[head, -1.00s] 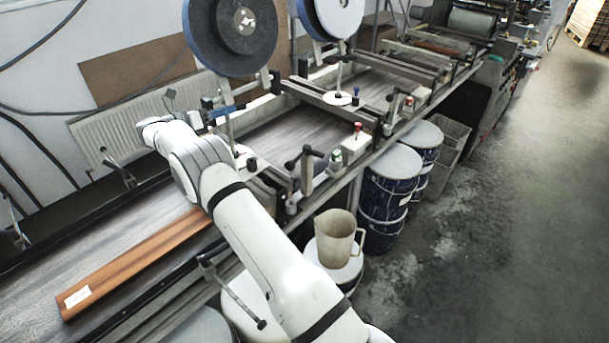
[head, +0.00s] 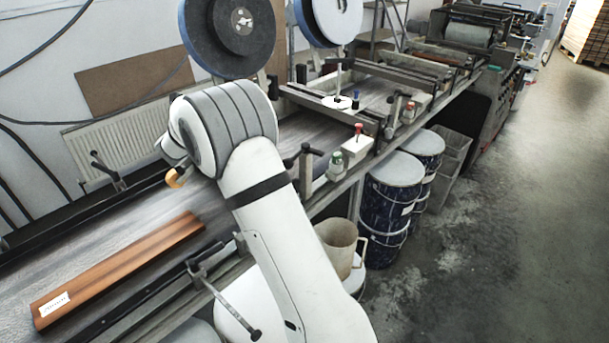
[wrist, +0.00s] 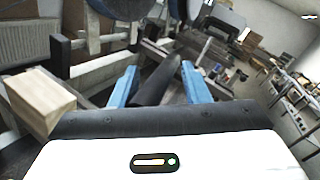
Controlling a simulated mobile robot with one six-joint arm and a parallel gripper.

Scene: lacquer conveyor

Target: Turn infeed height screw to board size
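A brown board (head: 120,268) with a white label lies lengthwise on the infeed belt. A dark T-handled screw (head: 304,165) stands at the machine's near side rail, just right of my arm. I cannot tell whether it is the infeed height screw. My gripper (wrist: 158,68) shows two blue fingers set apart in the wrist view. A dark bar (wrist: 158,82) shows between them; I cannot tell its depth or whether it is touched. My arm hides the gripper in the head view.
A pale wooden block (wrist: 38,100) is close at the left of the wrist view. A clamp with a lever (head: 222,300) sits on the near rail. Red and green buttons (head: 350,150) are on the side boxes. Drums (head: 390,200) and a jug (head: 340,245) stand below the conveyor.

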